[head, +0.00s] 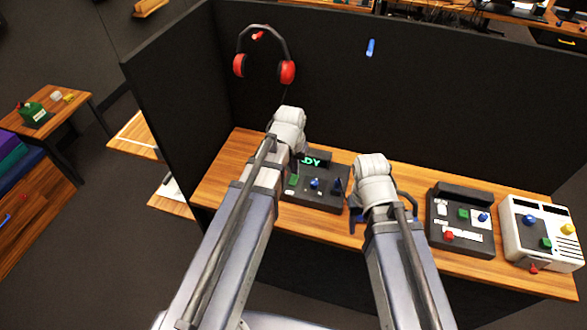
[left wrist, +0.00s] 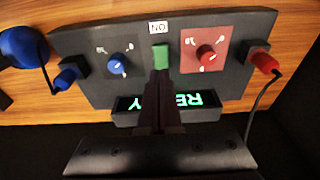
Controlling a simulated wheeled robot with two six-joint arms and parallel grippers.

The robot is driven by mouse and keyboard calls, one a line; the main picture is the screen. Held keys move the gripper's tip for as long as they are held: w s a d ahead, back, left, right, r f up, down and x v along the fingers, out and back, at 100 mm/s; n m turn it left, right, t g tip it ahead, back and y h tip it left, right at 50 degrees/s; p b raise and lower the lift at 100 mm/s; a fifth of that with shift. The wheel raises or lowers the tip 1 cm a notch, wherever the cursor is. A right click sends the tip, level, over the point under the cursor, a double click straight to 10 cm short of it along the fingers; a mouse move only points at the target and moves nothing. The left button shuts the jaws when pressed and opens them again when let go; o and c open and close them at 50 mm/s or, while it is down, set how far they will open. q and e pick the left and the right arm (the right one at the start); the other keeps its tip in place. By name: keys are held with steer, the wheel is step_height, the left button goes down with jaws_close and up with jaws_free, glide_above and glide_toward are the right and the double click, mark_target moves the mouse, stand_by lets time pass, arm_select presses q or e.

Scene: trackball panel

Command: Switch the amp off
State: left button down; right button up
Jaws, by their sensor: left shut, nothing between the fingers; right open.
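A black panel box (head: 310,202) with lit green letters stands on the desk, partly hidden behind my left arm. In the left wrist view, the box (left wrist: 105,87) has a green switch (left wrist: 161,57) between a blue knob (left wrist: 118,65) and a red knob (left wrist: 207,57). A white label (left wrist: 158,28) beside the switch reads ON, upside down. My left gripper (left wrist: 163,76) is shut and empty, its tips close to the switch; I cannot tell whether they touch. My right gripper (head: 357,218) is open, over the desk right of the box.
Another black control box (head: 459,243) and a white one (head: 515,250) stand on the desk to the right. Dark partitions enclose the back and left. Red headphones (head: 287,72) hang on the wall. A cable runs from a red plug (left wrist: 264,64) on the panel.

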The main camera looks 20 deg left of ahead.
mark_target(294, 183)
arm_select(q)
steer(key=shift+w+f+b, duration=0.15)
steer(key=shift+f+b, duration=0.4)
steer(key=shift+f, duration=0.25)
steer(key=shift+w+f+b, duration=0.1)
steer(key=shift+f+b, duration=0.4)
steer(key=shift+f, duration=0.3)
arm_select(e)
steer(key=shift+f, duration=1.55)
arm_select(q)
steer(key=shift+w+f, duration=0.15)
steer(key=shift+f, duration=0.1)
arm_select(e)
steer(key=shift+f, duration=0.3)
arm_select(q)
steer(key=shift+b, duration=0.3)
arm_select(e)
steer(key=shift+s, duration=0.2)
arm_select(q)
steer(key=shift+s, duration=0.25)
steer(key=shift+s+d, duration=0.1)
steer(key=shift+s, duration=0.7)
arm_select(e)
steer(key=shift+w, duration=0.1)
